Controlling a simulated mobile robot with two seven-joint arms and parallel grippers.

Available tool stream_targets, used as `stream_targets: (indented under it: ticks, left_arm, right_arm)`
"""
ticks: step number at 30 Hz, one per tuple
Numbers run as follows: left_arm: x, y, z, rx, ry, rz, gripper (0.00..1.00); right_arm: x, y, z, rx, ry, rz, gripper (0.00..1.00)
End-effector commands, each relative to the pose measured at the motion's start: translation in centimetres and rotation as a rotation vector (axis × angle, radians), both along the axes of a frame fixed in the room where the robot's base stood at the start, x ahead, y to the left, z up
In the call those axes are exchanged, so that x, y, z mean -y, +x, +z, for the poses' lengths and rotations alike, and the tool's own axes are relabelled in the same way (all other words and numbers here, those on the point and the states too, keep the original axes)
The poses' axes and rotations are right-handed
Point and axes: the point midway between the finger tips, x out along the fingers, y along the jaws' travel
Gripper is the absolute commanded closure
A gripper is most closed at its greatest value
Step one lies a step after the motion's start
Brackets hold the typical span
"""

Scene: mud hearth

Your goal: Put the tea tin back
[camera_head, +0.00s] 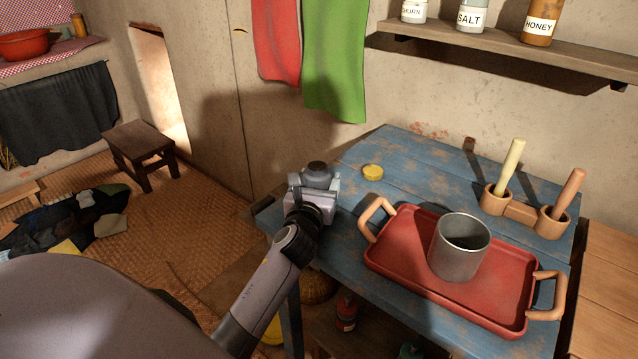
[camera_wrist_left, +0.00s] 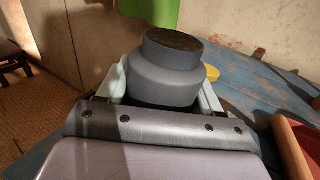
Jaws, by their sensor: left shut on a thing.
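My left gripper (camera_head: 314,184) is shut on a grey-blue, round-shouldered tin (camera_wrist_left: 163,72), which seems to be the tea tin. Its narrower neck has a dark brown top; I cannot tell whether this is an open mouth or the contents. No label shows. In the head view the tin (camera_head: 317,167) stands upright between the fingers at the left end of the blue table (camera_head: 400,150). I cannot tell whether its base touches the table. A small yellow disc, perhaps a lid (camera_head: 372,172), lies on the table just right of it. My right gripper is out of view.
A red tray (camera_head: 405,232) holding a metal cup (camera_head: 459,249) fills the table's front right. A wooden holder (camera_head: 521,211) with two pestle-like handles stands behind it. A wall shelf (camera_head: 520,49) holds jars marked SALT and HONEY, with free room left of HONEY.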

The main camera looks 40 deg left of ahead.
Motion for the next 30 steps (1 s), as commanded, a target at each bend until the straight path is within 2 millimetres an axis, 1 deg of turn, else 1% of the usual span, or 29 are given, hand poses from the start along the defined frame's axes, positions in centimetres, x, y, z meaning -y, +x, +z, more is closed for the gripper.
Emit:
stream_targets:
  ticks: [2, 6, 7, 9, 17, 21, 26, 30]
  left_arm:
    - [0.0, 0.0, 0.1, 0.002, 0.001, 0.0, 0.69]
    - [0.0, 0.0, -0.4, 0.0, 0.002, 0.0, 0.69]
    - [0.0, 0.0, -0.3, -0.001, 0.002, 0.001, 0.28]
    - [0.0, 0.0, -0.3, 0.0, 0.001, 0.001, 0.09]
    - [0.0, 0.0, -0.3, 0.0, 0.001, 0.001, 0.09]
    - [0.0, -0.1, 0.3, 0.0, -0.001, 0.0, 0.09]
    - [0.8, -1.9, 0.0, -0.002, 0.002, 0.0, 0.09]
    - [1.7, -4.3, 0.0, -0.002, 0.0, 0.0, 0.09]
  right_arm:
    - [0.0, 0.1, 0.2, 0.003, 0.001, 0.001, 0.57]
    - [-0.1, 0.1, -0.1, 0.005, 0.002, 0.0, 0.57]
    - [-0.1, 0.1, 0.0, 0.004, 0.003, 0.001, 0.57]
    - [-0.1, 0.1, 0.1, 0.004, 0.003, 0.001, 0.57]
    - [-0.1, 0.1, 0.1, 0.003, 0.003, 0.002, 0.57]
    - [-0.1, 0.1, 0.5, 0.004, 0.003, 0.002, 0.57]
    - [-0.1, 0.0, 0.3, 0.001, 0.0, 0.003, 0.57]
    - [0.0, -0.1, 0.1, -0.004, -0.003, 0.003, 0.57]
